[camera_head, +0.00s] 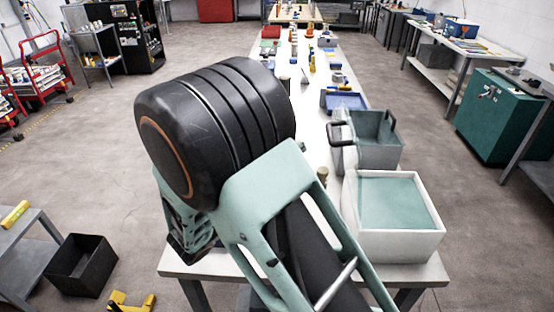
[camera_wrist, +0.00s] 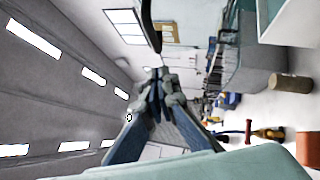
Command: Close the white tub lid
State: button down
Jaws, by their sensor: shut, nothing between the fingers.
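A white tub (camera_head: 402,248) stands at the near right corner of the long white table in the head view. Its top shows a flat teal area, and I cannot tell whether that is the inside or a cover. Its lid is not clearly distinguishable. Part of the white tub also shows at the upper right of the wrist view (camera_wrist: 291,24). My gripper (camera_wrist: 157,72) is shut and empty in the wrist view, raised above table level. A dark curved bar (camera_wrist: 149,27) shows just beyond the fingertips. In the head view my arm hides the gripper.
A grey-green bin (camera_head: 379,155) with a black handle (camera_head: 336,133) stands behind the white tub. Bottles, blue trays (camera_head: 345,101) and small tools line the table (camera_head: 310,130) farther back. A black crate (camera_head: 82,264) lies on the floor at left.

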jog(key=shift+w+d+r+p, duration=0.1)
jog(key=shift+d+r+p, duration=0.15)
jog(key=shift+d, duration=0.45)
jog(key=shift+w+d+r+p, duration=0.1)
jog(key=shift+d+r+p, duration=0.15)
jog(key=shift+d, duration=0.5)
jog(key=shift+w+d+r+p, duration=0.15)
jog(key=shift+d+r, duration=0.2)
jog(key=shift+d, duration=0.35)
